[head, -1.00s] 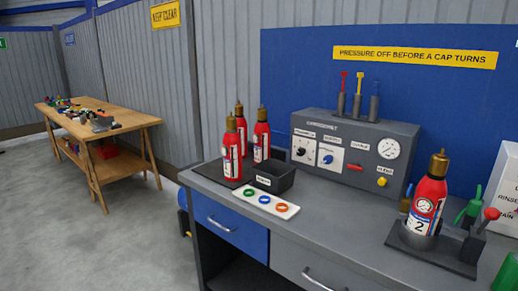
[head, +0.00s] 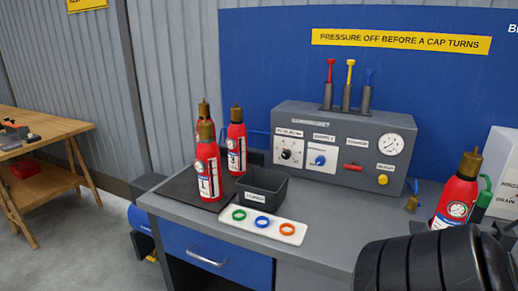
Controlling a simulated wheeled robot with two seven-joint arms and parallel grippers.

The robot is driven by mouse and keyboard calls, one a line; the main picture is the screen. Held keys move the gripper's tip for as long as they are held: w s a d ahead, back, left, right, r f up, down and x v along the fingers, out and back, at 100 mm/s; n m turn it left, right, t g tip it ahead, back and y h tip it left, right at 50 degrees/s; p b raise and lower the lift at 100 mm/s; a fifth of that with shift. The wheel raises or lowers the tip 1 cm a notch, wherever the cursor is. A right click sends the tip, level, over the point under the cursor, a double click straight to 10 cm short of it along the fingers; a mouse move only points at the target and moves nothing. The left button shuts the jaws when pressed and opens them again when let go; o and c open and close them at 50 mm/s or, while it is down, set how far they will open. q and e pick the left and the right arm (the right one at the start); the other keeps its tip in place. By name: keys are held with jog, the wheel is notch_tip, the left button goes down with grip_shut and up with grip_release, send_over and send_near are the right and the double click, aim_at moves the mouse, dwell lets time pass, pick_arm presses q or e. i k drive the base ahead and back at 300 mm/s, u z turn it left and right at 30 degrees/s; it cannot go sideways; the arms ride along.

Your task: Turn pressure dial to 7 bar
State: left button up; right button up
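The grey control panel (head: 340,145) stands at the back of the bench. Its left white plate carries a black dial (head: 288,154) with marks around it; the label and numbers are too small to read. The plate beside it has a blue knob (head: 320,160). A round white gauge (head: 390,146) sits at the upper right of the panel; its reading is unclear. A black, rounded, ribbed part of my arm fills the lower right corner, well apart from the dial. No fingertips of either gripper show.
A red lever (head: 353,167) and a yellow button (head: 382,180) are on the panel. Several red extinguishers (head: 207,165) stand at left, one (head: 456,196) at right. A black bin (head: 262,187) and a ring tray (head: 289,235) lie in front. A wooden table (head: 40,135) is at far left.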

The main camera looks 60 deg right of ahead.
aim_at(286, 154)
jog(key=z, duration=0.5)
jog(key=i, duration=0.9)
jog(key=z, duration=0.85)
